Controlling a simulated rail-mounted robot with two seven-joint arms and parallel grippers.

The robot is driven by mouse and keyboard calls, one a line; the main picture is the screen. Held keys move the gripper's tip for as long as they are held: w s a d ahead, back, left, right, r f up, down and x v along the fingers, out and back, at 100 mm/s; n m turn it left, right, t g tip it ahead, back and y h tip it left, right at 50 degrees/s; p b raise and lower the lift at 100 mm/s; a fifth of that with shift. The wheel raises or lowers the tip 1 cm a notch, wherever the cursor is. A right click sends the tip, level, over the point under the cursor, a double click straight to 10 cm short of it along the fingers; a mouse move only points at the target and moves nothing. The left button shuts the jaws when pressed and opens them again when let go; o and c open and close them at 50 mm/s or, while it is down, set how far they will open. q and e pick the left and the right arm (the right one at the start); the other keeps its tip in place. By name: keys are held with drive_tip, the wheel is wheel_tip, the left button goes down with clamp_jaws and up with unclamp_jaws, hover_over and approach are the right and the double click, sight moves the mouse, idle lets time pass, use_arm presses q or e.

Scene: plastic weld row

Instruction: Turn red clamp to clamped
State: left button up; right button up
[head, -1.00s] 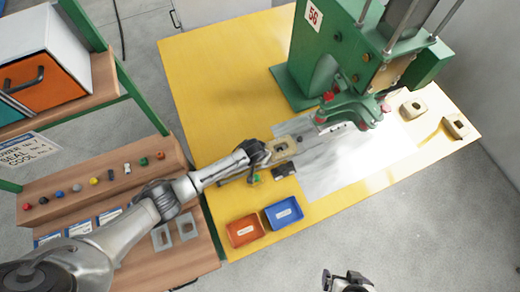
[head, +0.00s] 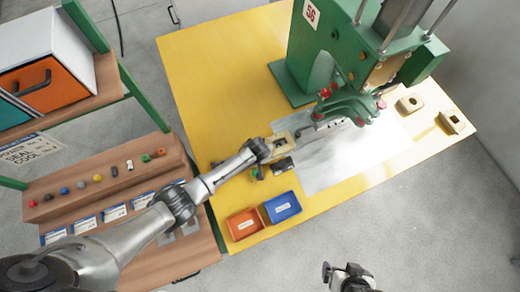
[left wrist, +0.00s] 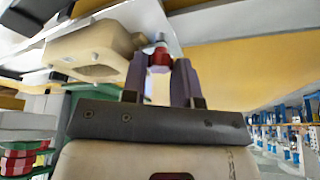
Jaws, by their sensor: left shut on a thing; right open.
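The red clamp (left wrist: 160,58) shows in the left wrist view as a small red piece with a metal top, beside a beige block (left wrist: 90,48). My left gripper (left wrist: 160,75) has one finger on each side of the red piece and is shut on it. In the head view my left gripper (head: 262,152) is at the left end of the beige block (head: 287,140), and the red clamp is hidden there. How far the clamp is turned cannot be told. My right gripper (head: 346,274) is open and empty over the floor at the bottom.
A green press (head: 345,60) stands on the yellow table (head: 215,75). A dark box (head: 283,165) and a green knob (head: 257,174) are close to my left gripper. An orange bin (head: 244,224) and a blue bin (head: 282,208) stand at the front edge. Beige blocks (head: 410,104) lie at right.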

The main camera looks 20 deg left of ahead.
use_arm(q)
drive_tip(key=o, duration=0.9)
